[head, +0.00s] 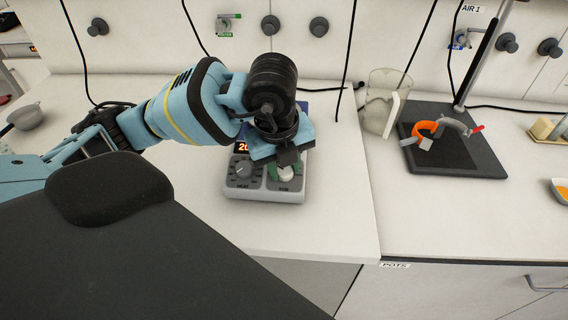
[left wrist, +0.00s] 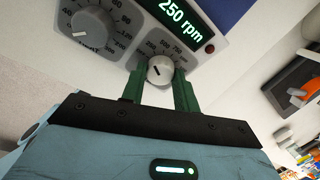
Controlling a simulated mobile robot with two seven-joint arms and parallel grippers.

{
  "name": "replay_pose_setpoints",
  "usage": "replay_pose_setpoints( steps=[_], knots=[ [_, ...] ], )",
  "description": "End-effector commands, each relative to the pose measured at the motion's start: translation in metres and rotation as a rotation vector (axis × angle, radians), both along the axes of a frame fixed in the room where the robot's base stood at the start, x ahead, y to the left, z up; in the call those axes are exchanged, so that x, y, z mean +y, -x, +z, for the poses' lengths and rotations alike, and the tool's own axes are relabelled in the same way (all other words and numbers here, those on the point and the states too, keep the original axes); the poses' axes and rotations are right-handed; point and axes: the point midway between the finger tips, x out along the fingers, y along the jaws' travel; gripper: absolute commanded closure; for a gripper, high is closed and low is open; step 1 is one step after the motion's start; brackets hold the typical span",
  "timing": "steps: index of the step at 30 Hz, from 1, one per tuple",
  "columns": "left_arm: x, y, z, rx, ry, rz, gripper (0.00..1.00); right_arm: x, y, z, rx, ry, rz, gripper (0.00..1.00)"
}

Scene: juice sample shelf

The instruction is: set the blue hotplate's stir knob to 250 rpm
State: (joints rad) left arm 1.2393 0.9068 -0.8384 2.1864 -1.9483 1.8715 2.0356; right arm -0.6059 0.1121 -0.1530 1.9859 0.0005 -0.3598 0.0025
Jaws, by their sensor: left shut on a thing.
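The hotplate (head: 236,191) stands on the counter, with its front panel facing me and my left gripper above it. Its blue part shows at the top of the left wrist view (left wrist: 216,10). The stir knob (left wrist: 160,70) is a light round knob with a dark pointer mark, on the right of the panel. My left gripper (left wrist: 160,88) is shut on this knob, with a green finger on each side. The display (left wrist: 182,22) reads 250 rpm in green. The heat knob (left wrist: 90,32) is to the left. My right gripper is not in view.
A clear beaker (head: 383,103) stands right of the hotplate. Beyond it is a dark stand base (head: 470,155) with a rod and an orange ring. A grey bowl (head: 25,116) is at the far left.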

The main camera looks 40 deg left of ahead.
Motion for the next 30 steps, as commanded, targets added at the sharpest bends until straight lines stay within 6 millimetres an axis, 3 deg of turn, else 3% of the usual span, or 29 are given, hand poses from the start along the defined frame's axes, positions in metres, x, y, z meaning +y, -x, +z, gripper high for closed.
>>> replay_pose_setpoints(
  steps=[1, 5, 16, 30],
  knots=[
    [0.000, 0.000, 0.000, -0.001, 0.001, 0.000, 0.66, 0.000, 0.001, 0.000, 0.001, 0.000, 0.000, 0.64],
    [0.000, 0.000, 0.000, -0.001, 0.001, 0.000, 0.49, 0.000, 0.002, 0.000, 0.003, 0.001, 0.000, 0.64],
    [0.000, 0.000, 0.005, -0.003, 0.002, 0.001, 0.48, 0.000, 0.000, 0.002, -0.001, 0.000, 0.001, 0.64],
    [-0.001, 0.012, 0.071, -0.004, 0.001, 0.001, 0.48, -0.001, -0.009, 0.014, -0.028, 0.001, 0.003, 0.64]
  ],
)
